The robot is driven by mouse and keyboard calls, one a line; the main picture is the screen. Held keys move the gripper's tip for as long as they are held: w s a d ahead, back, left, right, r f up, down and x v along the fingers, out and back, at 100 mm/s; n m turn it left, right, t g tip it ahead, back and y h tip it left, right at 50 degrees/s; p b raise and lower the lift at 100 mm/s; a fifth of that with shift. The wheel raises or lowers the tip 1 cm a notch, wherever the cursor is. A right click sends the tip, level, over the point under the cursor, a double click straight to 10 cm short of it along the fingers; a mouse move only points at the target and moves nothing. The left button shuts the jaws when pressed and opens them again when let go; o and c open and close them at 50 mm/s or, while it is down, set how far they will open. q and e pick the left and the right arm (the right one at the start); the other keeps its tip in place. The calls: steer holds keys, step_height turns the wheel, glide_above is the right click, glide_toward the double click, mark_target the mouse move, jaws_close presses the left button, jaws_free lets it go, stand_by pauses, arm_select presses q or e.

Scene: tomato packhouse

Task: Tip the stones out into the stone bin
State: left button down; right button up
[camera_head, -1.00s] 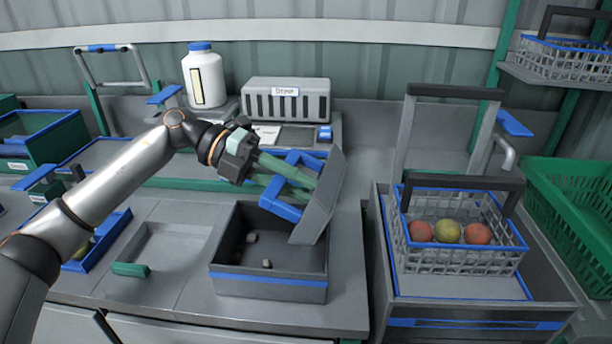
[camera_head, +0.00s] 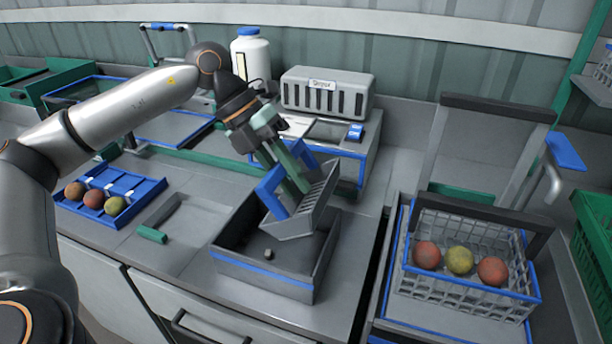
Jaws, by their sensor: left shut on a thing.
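My left gripper (camera_head: 291,176) is shut on the blue handle (camera_head: 270,191) of a grey tray with a ribbed inside (camera_head: 302,222). The gripper holds the tray tilted over the stone bin (camera_head: 262,276), a dark grey open box with a blue stripe. No stones show on the visible part of the tray. One small stone (camera_head: 267,254) lies on the bin's floor. The tray hides the back right part of the bin. My right gripper is not in view.
A wire basket (camera_head: 470,294) with several tomatoes stands at the right. A blue tray (camera_head: 148,184) with tomatoes lies at the left. A grey device (camera_head: 326,94) and a white bottle stand behind.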

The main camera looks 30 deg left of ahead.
arm_select(q)
steer(key=shift+d+r+p, duration=0.1)
steer(key=shift+r+p, duration=0.05)
steer(key=shift+p, duration=0.15)
steer(key=y+p, duration=0.1)
steer(key=d+y+p, duration=0.1)
steer(key=p, duration=0.1)
steer(key=g+y+p, duration=0.1)
steer(key=y+p, duration=0.1)
steer(key=shift+w+d+r, duration=0.15)
steer(key=shift+d+r, duration=0.05)
steer(key=shift+r, duration=0.15)
steer(key=shift+d+f+y+p, duration=0.1)
steer(key=shift+d+y+p, duration=0.1)
steer(key=shift+y+p, duration=0.6)
steer(key=shift+w+d+f+g+y, duration=0.15)
steer(key=shift+g+y, duration=0.15)
steer(key=shift+y, duration=0.2)
steer(key=shift+f, duration=0.1)
